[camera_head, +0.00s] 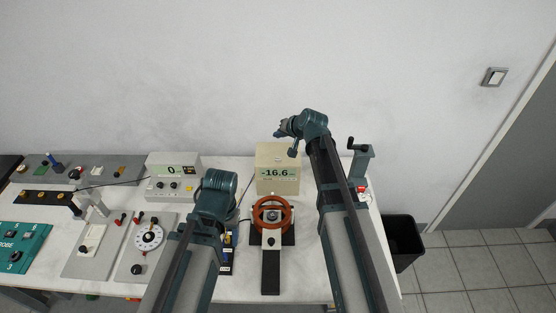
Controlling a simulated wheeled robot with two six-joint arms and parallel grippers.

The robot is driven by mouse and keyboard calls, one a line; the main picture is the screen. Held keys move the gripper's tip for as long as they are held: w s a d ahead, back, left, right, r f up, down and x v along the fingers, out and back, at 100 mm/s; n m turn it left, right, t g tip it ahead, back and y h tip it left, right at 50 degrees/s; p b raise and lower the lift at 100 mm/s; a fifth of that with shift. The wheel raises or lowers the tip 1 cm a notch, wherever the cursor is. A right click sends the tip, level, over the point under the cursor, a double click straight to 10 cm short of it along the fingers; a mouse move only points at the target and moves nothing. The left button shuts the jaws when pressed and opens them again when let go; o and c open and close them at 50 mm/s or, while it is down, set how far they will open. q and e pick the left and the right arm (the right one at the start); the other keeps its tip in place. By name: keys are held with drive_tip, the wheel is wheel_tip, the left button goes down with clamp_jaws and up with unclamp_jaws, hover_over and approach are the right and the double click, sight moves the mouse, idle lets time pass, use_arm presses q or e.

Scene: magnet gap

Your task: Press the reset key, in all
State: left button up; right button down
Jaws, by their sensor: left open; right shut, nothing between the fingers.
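I cannot pick out a key marked reset at this size. A beige meter box (277,168) reads 16.6. In front of it is a red-orange ring-shaped part (272,211) on a dark base. My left gripper (218,190) is open, low over the table between the counter box and the ring; its wrist hides the fingertips. My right gripper (283,129) is shut and empty, raised above the beige box and pointing left.
A dial panel (149,237), grey panels and a teal probe board (21,245) fill the left of the table (255,284). A clamp-like stand (361,160) is at the right edge. A black bin (404,243) stands on the floor. A white wall closes the back.

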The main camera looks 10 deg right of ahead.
idle(0.4)
drive_tip(key=b, duration=0.9)
approach(275, 157)
drive_tip(key=w+f, duration=0.1)
drive_tip(key=w+a, duration=0.1)
drive_tip(key=w, duration=0.1)
drive_tip(key=w+f, duration=0.1)
drive_tip(key=shift+w+a+f, duration=0.25)
drive_tip(key=shift+a+f, duration=0.1)
drive_tip(key=shift+a, duration=0.05)
drive_tip(key=shift+f, duration=0.1)
idle(0.9)
drive_tip(key=shift+f, duration=0.3)
drive_tip(key=shift+f+b, duration=0.45)
drive_tip(key=shift+b, duration=0.25)
drive_tip(key=shift+r, duration=0.15)
idle(0.6)
drive_tip(key=shift+r+p, duration=0.7)
drive_tip(key=shift+p, duration=0.15)
